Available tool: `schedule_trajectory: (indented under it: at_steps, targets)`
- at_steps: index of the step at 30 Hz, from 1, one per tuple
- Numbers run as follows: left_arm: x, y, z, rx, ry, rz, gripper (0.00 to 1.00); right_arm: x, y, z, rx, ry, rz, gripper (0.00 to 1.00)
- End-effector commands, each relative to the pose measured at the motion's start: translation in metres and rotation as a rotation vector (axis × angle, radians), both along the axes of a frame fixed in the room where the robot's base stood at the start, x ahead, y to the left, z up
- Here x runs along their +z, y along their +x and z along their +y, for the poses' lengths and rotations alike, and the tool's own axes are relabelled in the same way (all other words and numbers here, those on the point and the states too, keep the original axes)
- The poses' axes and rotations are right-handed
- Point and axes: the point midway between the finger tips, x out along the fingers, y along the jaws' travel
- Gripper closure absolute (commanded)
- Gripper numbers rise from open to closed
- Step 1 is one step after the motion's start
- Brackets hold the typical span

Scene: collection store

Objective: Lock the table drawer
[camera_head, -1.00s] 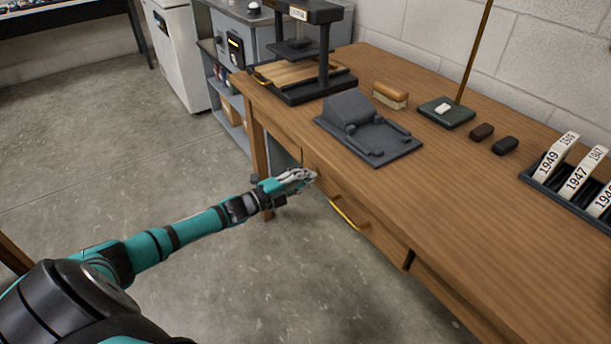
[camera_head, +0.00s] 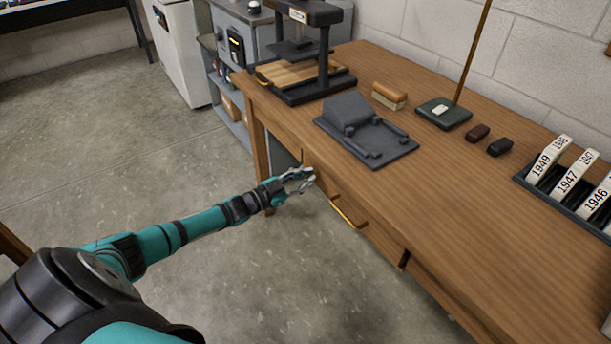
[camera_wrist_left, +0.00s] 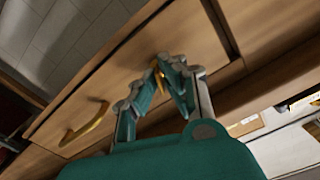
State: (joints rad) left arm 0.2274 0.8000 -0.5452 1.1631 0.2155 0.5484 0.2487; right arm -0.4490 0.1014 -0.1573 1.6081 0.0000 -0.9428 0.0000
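The wooden table (camera_head: 440,185) has a drawer with a brass bar handle (camera_head: 348,212). The same handle (camera_wrist_left: 84,124) shows at the left of the left wrist view, on the drawer front (camera_wrist_left: 105,78), which looks closed. A small brass key-like piece (camera_wrist_left: 157,70) sits at the drawer front, between my left fingertips. My left gripper (camera_head: 307,175) is at the drawer front, left of the handle. In the left wrist view its fingertips (camera_wrist_left: 164,70) converge on the brass piece and appear shut on it. The keyhole is hidden. My right gripper is not in view.
On the tabletop are a black press (camera_head: 310,55), a grey cradle (camera_head: 365,130), a brush (camera_head: 388,95), a green-based stand (camera_head: 444,113), two small dark blocks and a rack (camera_head: 535,182) of numbered pieces. A grey cabinet (camera_head: 240,60) stands behind. The floor in front is clear.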

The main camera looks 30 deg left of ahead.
Motion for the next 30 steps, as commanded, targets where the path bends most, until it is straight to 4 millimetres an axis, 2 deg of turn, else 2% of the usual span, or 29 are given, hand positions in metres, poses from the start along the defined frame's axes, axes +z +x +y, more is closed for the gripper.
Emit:
schedule_trajectory:
  at_steps: [6,15,30]
  targets:
    - [0.0,0.0,0.0,0.001,-0.159,0.068,1.0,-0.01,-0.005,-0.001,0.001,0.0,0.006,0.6]
    - [-0.001,0.0,0.0,0.0,-0.303,0.129,1.0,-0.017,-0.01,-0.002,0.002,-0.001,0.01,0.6]
    - [-0.001,0.0,0.0,0.001,-0.357,0.15,1.0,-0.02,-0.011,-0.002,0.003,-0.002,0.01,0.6]
